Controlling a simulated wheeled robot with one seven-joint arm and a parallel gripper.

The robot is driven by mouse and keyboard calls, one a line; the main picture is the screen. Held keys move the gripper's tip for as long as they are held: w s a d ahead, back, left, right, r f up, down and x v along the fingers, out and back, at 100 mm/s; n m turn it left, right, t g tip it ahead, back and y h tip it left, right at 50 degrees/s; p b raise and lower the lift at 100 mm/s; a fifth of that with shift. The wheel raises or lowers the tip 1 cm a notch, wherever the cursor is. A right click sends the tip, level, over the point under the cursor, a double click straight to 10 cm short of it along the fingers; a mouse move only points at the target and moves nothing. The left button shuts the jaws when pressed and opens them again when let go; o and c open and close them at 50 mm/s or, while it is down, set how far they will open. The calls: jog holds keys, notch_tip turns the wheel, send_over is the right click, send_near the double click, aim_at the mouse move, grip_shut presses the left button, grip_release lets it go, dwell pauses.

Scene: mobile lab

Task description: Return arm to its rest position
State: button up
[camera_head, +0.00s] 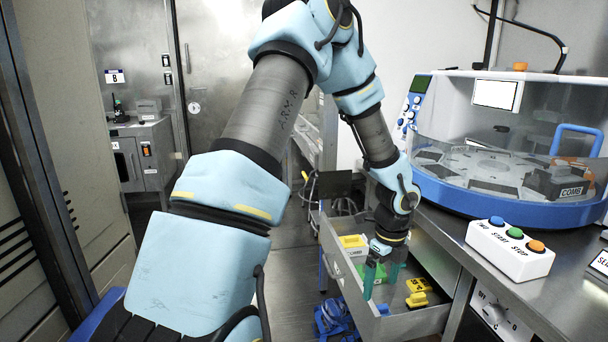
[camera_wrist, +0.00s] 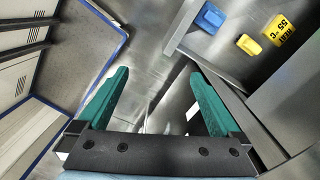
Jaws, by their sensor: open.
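My gripper (camera_head: 381,284) hangs from my bent arm in the head view, in front of the open drawer (camera_head: 432,322) in the picture. Its two green fingers point down and stand apart. The wrist view shows the open gripper (camera_wrist: 159,74) with nothing between the fingers. My arm arches across the middle of the head view, with the forearm reaching down towards the drawer.
The drawer holds yellow blocks (camera_head: 418,291); the wrist view shows a blue block (camera_wrist: 209,18) and a yellow labelled block (camera_wrist: 279,30). A button box (camera_head: 510,247) and a round blue-based machine (camera_head: 480,201) stand on the bench at right.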

jog(key=s+a+r+n+b, duration=0.1)
jog(key=s+a+n+b, duration=0.15)
jog(key=a+n, duration=0.6)
jog(key=s+a+r+n+t+b, duration=0.1)
jog(key=a+r+n+b, duration=0.15)
jog(key=a+n, duration=0.65)
jog(key=s+a+r+n+b, duration=0.1)
jog(key=s+a+n+b, duration=0.15)
jog(key=a+n, duration=0.6)
notch_tip(320, 180, up, 18)
jog(key=d+n+p, duration=0.1)
jog(key=p, duration=1.6)
jog(key=shift+w+d+f+n+h, duration=0.2)
jog(key=shift+n+h, duration=0.1)
jog(key=shift+n, duration=0.1)
